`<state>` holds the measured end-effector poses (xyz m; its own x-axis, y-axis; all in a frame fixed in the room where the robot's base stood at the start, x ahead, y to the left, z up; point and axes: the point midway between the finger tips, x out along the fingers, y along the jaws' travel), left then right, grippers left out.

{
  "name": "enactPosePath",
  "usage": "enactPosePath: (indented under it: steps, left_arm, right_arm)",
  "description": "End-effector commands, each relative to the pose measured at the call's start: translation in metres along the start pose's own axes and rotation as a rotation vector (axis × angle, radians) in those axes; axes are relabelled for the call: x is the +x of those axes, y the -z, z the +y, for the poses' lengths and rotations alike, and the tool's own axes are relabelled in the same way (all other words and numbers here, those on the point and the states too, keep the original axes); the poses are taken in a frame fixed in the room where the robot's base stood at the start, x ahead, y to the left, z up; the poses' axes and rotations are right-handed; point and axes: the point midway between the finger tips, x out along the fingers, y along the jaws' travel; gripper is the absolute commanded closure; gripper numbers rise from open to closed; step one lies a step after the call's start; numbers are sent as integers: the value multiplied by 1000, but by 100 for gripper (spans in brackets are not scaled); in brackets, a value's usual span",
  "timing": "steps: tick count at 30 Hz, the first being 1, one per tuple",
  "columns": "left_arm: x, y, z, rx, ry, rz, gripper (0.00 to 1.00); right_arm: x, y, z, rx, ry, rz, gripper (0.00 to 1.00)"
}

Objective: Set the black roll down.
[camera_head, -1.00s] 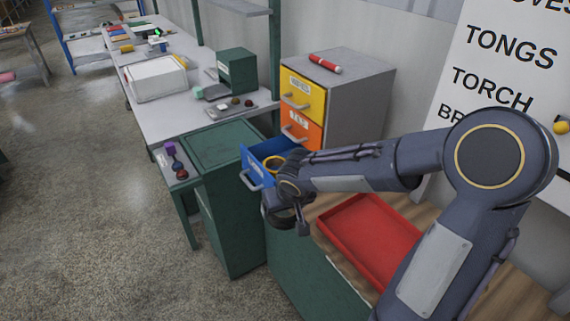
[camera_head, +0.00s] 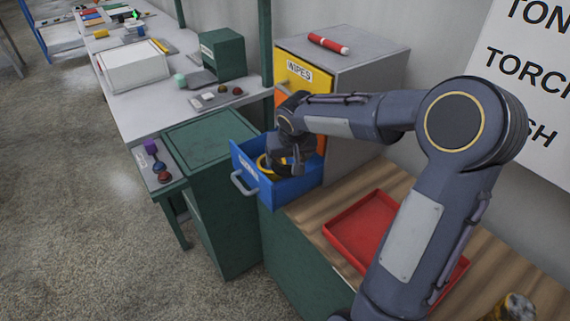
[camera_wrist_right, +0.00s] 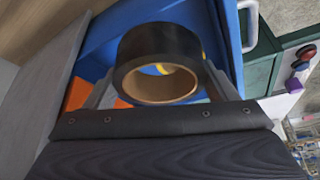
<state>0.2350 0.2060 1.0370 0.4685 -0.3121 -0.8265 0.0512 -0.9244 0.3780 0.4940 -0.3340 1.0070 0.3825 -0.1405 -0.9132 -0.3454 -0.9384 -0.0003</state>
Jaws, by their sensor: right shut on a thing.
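The black roll (camera_wrist_right: 158,42), a tape roll with a brown core, sits between the fingers of my right gripper in the right wrist view. My right gripper (camera_head: 285,168) is shut on it, over the open blue drawer (camera_head: 285,194). The blue drawer also fills much of the wrist view behind the roll (camera_wrist_right: 100,38). In the head view the gripper and wrist largely hide the roll. I cannot tell whether the roll touches the drawer floor. A yellow ring (camera_head: 263,166) shows inside the drawer. My left gripper is not in view.
The drawer belongs to a grey cabinet (camera_head: 365,85) with a yellow WIPES drawer (camera_head: 300,76) above. A red tray (camera_head: 345,236) lies on the wooden top to the right. A green cabinet (camera_head: 205,140) stands left of the drawer.

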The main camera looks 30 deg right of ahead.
Motion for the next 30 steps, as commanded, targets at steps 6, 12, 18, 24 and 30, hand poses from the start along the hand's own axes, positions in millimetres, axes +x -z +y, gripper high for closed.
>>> enactPosePath:
  steps: [6,12,18,24,30]
  left_arm:
    - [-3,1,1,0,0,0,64]
    - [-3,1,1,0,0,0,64]
    - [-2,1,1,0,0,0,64]
    - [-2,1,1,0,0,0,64]
    - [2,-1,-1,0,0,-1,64]
  right_arm:
    - [25,7,-3,1,0,1,46]
    - [44,5,-4,-1,-1,-2,46]
    - [62,-3,-4,-1,0,1,46]
    - [62,-3,-4,0,0,2,46]
    - [66,-5,-4,0,0,1,18]
